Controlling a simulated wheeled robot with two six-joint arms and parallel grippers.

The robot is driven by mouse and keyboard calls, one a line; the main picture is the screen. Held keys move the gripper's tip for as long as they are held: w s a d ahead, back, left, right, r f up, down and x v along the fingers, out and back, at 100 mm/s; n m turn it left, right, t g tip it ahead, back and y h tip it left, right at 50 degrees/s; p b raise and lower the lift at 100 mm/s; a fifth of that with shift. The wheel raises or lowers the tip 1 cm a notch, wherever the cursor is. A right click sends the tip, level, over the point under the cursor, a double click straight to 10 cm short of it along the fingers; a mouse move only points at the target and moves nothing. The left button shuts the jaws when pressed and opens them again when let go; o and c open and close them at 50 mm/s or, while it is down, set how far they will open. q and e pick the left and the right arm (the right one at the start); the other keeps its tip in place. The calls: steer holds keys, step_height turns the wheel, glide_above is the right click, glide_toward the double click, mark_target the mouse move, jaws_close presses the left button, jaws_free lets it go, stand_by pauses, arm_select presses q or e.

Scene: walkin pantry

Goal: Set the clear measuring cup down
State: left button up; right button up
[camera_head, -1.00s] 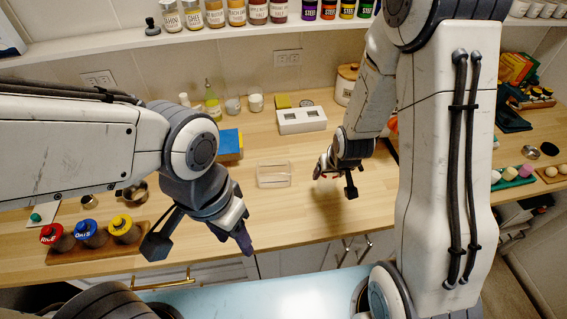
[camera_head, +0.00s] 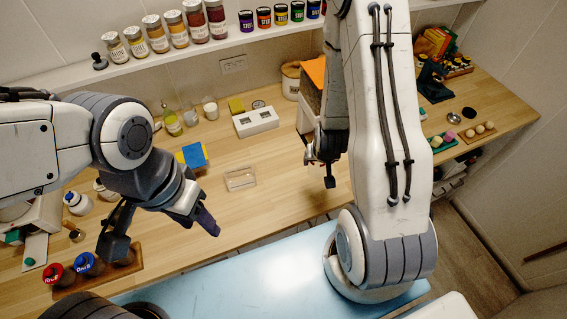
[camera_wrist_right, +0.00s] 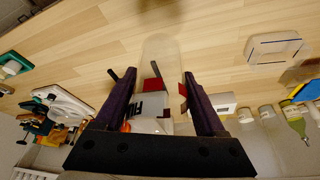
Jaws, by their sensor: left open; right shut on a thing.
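The clear measuring cup (camera_wrist_right: 160,58) shows in the right wrist view as a see-through rounded shape between the fingers of my right gripper (camera_wrist_right: 162,100). That gripper is shut on it. In the head view my right gripper (camera_head: 318,160) is over the counter, right of a clear rectangular dish; the cup is hard to make out there. I cannot tell whether the cup touches the counter. My left gripper (camera_head: 207,222) is open and empty near the counter's front edge.
The wooden counter (camera_head: 285,195) has bare room around the clear dish (camera_head: 240,179). A white block with openings (camera_head: 256,122) stands behind. A box with an orange top (camera_head: 314,72) is partly hidden behind my right arm. Capped jars (camera_head: 88,263) sit at front left.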

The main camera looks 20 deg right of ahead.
steer(key=b, duration=0.2)
steer(key=w+a+f+b, duration=0.1)
steer(key=b, duration=0.2)
steer(key=shift+w+f, duration=0.2)
steer(key=shift+f, duration=0.05)
steer(key=shift+w+a, duration=0.2)
steer(key=shift+w, duration=0.1)
arm_select(q)
step_height(320, 180, down, 10)
steer(key=b, duration=0.3)
steer(key=shift+b, duration=0.3)
arm_select(e)
steer(key=w+a+f, duration=0.1)
steer(key=w+f, duration=0.1)
steer(key=f, duration=0.1)
steer(key=w+a+f, duration=0.1)
steer(key=w+f, duration=0.2)
steer(key=w+a+f, duration=0.1)
steer(key=w+f, duration=0.1)
steer(key=f, duration=0.1)
steer(key=shift+w+a+f, duration=0.1)
steer(key=shift+w+a, duration=0.25)
steer(key=shift+a, duration=0.05)
steer(key=shift+f, duration=0.2)
arm_select(q)
steer(key=shift+f, duration=0.1)
arm_select(e)
steer(key=o, duration=1.3)
steer(key=shift+r, duration=0.1)
